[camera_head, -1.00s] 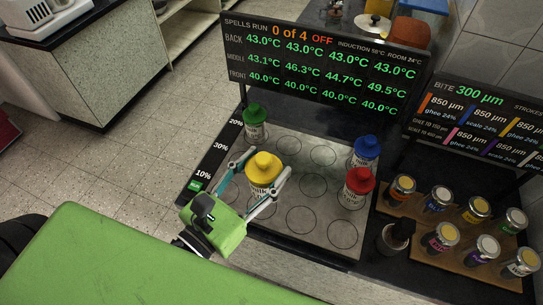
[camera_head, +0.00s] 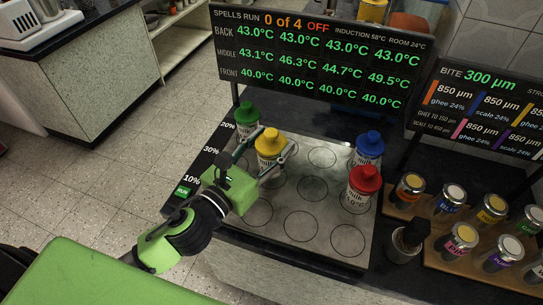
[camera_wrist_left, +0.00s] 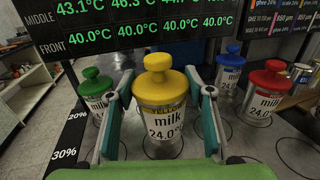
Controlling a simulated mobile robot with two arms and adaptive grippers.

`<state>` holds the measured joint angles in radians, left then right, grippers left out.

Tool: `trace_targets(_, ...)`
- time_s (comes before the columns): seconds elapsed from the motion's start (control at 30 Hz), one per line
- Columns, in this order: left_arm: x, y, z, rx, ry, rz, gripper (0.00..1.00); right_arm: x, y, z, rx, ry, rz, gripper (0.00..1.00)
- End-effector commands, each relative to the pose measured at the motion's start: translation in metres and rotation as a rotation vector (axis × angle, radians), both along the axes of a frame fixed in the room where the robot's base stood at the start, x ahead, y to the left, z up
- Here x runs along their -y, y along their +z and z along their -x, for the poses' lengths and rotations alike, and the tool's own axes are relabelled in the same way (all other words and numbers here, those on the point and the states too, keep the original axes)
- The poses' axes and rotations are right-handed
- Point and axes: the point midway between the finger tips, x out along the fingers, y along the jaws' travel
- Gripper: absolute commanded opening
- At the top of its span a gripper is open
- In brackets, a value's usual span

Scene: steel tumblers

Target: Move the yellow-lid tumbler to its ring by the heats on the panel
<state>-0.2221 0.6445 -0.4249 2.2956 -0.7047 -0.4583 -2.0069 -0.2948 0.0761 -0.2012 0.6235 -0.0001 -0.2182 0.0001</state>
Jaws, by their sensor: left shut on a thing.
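The yellow-lid tumbler (camera_head: 269,147) is upright over the back left of the steel plate (camera_head: 283,190), right of the green-lid tumbler (camera_head: 247,121). My left gripper (camera_head: 262,164) is shut on it, one finger on each side. In the left wrist view the yellow-lid tumbler (camera_wrist_left: 159,105) reads "milk 24.0". I cannot tell whether its base touches the plate. The heat panel (camera_head: 315,55) shows back 43.0 throughout; middle 43.1, 46.3, 44.7, 49.5; front 40.0 throughout. Several drawn rings are bare, such as one in front (camera_head: 301,226). My right gripper is not in view.
The blue-lid tumbler (camera_head: 369,148) and red-lid tumbler (camera_head: 363,184) stand at the plate's right. Several small jars (camera_head: 448,199) stand on a wooden board further right. A dark cup (camera_head: 406,243) stands near the plate's right front corner.

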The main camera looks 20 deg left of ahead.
Motion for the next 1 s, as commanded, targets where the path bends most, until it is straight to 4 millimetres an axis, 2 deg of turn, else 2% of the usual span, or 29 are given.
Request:
trace_targets(0.2,-0.002,-0.015,-0.014,0.004,0.002,0.000,0.18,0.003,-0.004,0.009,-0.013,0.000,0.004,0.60)
trace_targets(0.3,-0.001,-0.033,-0.011,-0.001,0.001,0.003,0.18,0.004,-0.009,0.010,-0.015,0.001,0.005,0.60)
trace_targets(0.4,-0.001,-0.042,-0.012,0.002,0.000,0.002,0.18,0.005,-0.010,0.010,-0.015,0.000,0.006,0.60)
trace_targets(0.8,-0.001,-0.046,-0.011,0.003,-0.002,-0.001,0.18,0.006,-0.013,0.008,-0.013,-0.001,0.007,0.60)
trace_targets(0.83,-0.001,-0.048,-0.011,0.001,-0.001,-0.001,0.50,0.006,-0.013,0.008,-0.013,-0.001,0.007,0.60)
trace_targets(0.87,-0.001,-0.047,-0.011,0.001,-0.001,-0.001,0.58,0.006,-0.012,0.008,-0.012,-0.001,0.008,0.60)
trace_targets(0.9,-0.001,-0.047,-0.011,0.001,-0.001,-0.001,0.65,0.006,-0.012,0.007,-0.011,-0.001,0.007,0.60)
trace_targets(1.0,-0.001,-0.047,-0.011,0.001,-0.001,-0.001,0.65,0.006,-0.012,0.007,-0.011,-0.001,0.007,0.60)
